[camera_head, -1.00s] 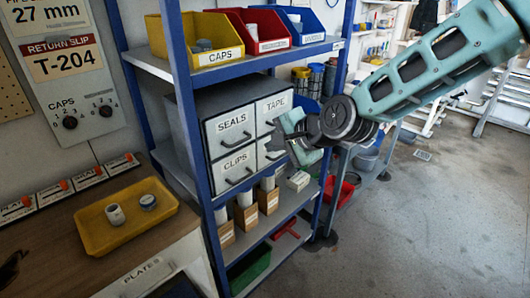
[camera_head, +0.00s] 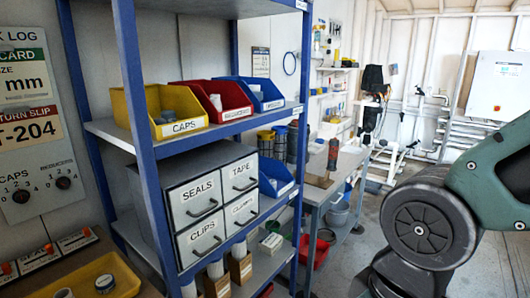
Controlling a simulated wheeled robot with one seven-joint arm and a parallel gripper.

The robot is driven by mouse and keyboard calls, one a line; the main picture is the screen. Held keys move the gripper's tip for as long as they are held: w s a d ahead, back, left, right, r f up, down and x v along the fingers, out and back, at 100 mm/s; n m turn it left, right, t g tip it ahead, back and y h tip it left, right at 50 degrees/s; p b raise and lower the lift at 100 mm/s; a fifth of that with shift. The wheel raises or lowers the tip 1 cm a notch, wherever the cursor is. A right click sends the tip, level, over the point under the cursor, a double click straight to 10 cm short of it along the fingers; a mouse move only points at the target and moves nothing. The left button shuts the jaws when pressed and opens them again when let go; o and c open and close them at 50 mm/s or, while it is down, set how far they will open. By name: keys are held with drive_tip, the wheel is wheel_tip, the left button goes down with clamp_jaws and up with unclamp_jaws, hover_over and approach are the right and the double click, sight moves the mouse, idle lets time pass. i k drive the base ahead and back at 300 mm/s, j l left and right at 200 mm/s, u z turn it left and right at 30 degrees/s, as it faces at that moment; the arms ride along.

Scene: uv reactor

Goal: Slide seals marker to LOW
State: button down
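A row of slider plates with orange markers lies along the back of the bench at the lower left. One orange marker (camera_head: 49,248) is on the middle plate (camera_head: 38,258), and another orange marker (camera_head: 86,231) is on the plate to its right. The print on the plates is too small to tell which is the seals one or where LOW is. My arm fills the lower right, far from the plates. My gripper is out of the picture.
A yellow tray (camera_head: 125,276) sits on the bench in front of the plates. A blue-framed shelf rack (camera_head: 139,130) stands beside the bench, with bins and drawers, one labelled SEALS (camera_head: 197,195). A panel with two dials (camera_head: 38,187) hangs above the plates.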

sight(49, 247)
drive_tip(key=u, duration=1.8)
